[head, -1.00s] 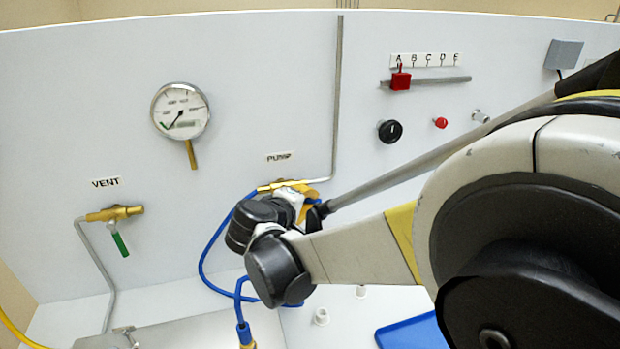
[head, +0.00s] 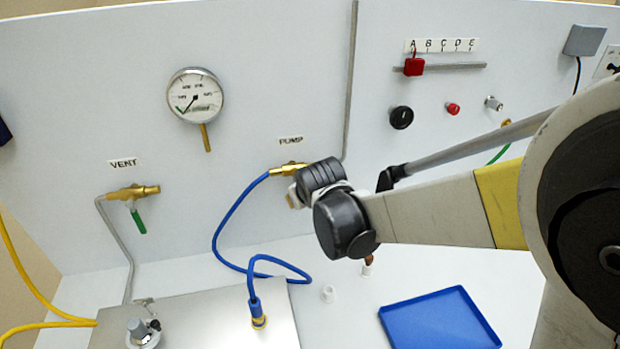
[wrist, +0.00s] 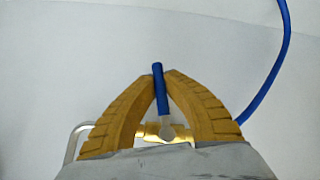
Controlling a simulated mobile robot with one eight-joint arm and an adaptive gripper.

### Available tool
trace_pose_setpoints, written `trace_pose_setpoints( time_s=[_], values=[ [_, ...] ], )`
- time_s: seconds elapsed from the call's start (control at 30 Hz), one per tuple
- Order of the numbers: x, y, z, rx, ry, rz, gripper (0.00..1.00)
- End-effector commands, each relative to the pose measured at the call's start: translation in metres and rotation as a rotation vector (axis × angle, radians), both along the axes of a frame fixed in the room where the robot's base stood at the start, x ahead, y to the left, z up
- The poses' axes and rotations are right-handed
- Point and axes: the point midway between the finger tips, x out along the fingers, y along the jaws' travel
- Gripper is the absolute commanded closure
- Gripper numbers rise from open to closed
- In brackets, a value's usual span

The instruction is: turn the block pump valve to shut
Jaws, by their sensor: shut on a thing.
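The pump valve (head: 290,169) is a brass fitting on the white wall panel under the PUMP label (head: 291,141). A blue hose and a grey pipe join it. In the wrist view its brass body (wrist: 151,131) lies crosswise and its blue lever (wrist: 161,88) stands across the body, pointing up the picture. My gripper (wrist: 160,76) is shut on the blue lever, with a tan finger on each side. In the head view my wrist hides the lever and most of the gripper.
The vent valve (head: 132,192) with a green lever is at left, below the gauge (head: 195,95). The blue hose (head: 219,226) loops down to a metal lid (head: 200,318). A blue tray (head: 440,320) lies at right. A red slider (head: 413,67) and knobs are upper right.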

Motion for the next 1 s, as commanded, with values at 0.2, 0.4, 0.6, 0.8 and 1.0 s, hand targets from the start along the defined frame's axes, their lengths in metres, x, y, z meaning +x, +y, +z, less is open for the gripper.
trace_pose_setpoints(
  time_s=[0.2, 0.4, 0.6, 0.8, 1.0],
  values=[
    [-0.001, 0.007, -0.002, 0.129, 0.036, -0.001, 1.0],
    [-0.003, 0.012, -0.002, 0.2, 0.057, 0.0, 1.0],
    [-0.003, 0.014, -0.002, 0.231, 0.066, 0.001, 1.0],
    [-0.004, 0.015, -0.002, 0.236, 0.068, 0.001, 1.0],
    [-0.004, 0.015, -0.002, 0.236, 0.068, 0.001, 1.0]
  ],
)
